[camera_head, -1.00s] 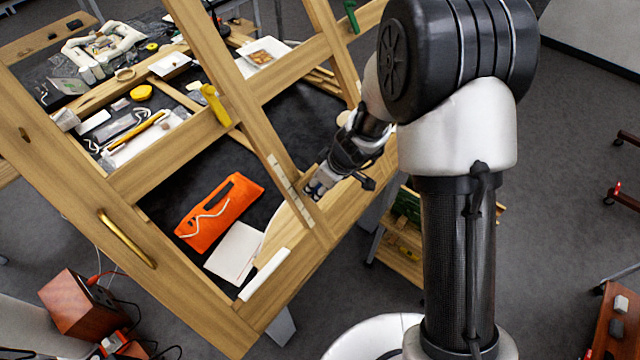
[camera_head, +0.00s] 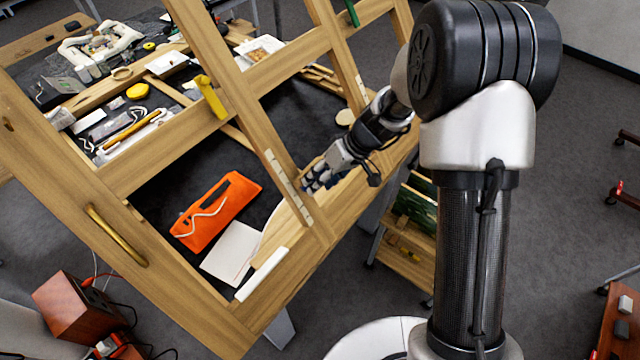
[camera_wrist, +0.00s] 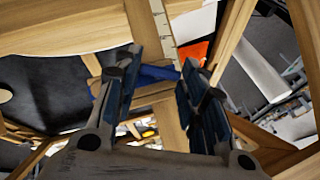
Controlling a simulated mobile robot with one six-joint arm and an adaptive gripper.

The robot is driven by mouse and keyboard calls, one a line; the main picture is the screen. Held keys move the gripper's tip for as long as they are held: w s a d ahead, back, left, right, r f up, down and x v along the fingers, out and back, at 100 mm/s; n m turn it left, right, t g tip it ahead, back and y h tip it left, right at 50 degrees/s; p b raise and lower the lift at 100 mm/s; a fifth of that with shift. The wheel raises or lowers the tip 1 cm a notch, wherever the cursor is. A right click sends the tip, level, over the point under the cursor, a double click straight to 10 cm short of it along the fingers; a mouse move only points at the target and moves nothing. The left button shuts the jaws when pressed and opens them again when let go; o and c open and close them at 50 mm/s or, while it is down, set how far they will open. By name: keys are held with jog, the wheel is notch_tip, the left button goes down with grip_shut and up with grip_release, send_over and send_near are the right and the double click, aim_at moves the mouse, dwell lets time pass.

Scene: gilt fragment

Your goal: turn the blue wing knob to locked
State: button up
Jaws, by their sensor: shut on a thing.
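The blue wing knob (camera_wrist: 160,73) shows in the wrist view as a blue bar between my fingertips, against the wooden frame. My gripper (camera_wrist: 162,68) is shut on it, with one dark finger at each side. In the head view my gripper (camera_head: 312,180) is at the lower right part of the wooden frame, beside the upright. There the fingers hide most of the knob, and I cannot tell its angle or any locked mark.
The wooden frame (camera_head: 150,170) with a brass handle (camera_head: 115,236) and a yellow lever (camera_head: 211,97) fills the left. Behind it lie an orange pouch (camera_head: 215,210) and white sheet (camera_head: 231,252). A wooden shelf cart (camera_head: 405,240) stands below my arm.

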jog(key=m+b, duration=0.1)
jog(key=m+y+b, duration=0.1)
jog(key=g+y+b, duration=0.1)
jog(key=shift+w+d+f+m, duration=0.15)
jog(key=shift+d+f+m, duration=0.15)
jog(key=shift+f+m, duration=0.1)
jog(key=shift+s+d+f+m+t+y+b, duration=0.2)
jog(key=shift+m+t+y+b, duration=1.4)
jog(key=shift+m, duration=3.25)
jog(key=shift+s+a+f+m+t+y+b, duration=0.25)
jog(key=shift+m+t+y+b, duration=0.65)
jog(key=shift+m+t, duration=2.65)
jog(key=shift+s+d+f+m+t+y+b, duration=0.2)
jog(key=shift+s+m+t+y+b, duration=0.7)
jog(key=shift+m, duration=5.2)
jog(key=shift+w+f+m+b, duration=0.1)
jog(key=shift+w+m+b, duration=0.2)
jog(key=shift+w+b, duration=0.2)
jog(key=o, duration=1.1)
jog(key=shift+c, duration=0.2)
